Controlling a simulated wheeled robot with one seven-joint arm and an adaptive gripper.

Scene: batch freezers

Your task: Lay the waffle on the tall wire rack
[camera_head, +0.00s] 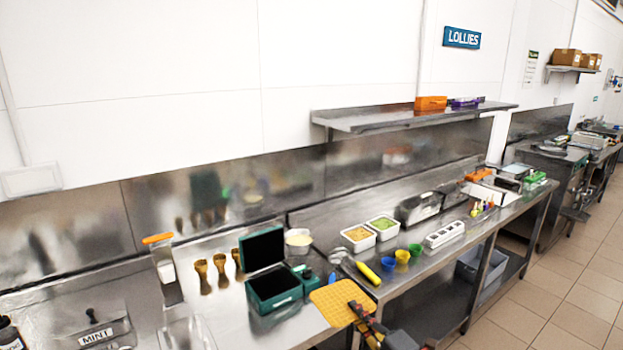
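The waffle (333,300) is a flat, golden, roughly round piece with a grid pattern. It shows at the bottom centre, in front of the worktop's near edge. My gripper (358,310) has its dark and red fingers at the waffle's right edge, and it looks shut on that edge. The waffle appears held out to the left of the fingers, clear of the worktop. I cannot make out a tall wire rack in this view.
An open green box (272,290) stands on the steel worktop behind the waffle. Brown cones (219,269), white tubs (358,238), coloured cups (402,257) and a yellow tool (368,273) stand or lie nearby. A wall shelf (400,118) runs above. Tiled floor (560,290) is free at right.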

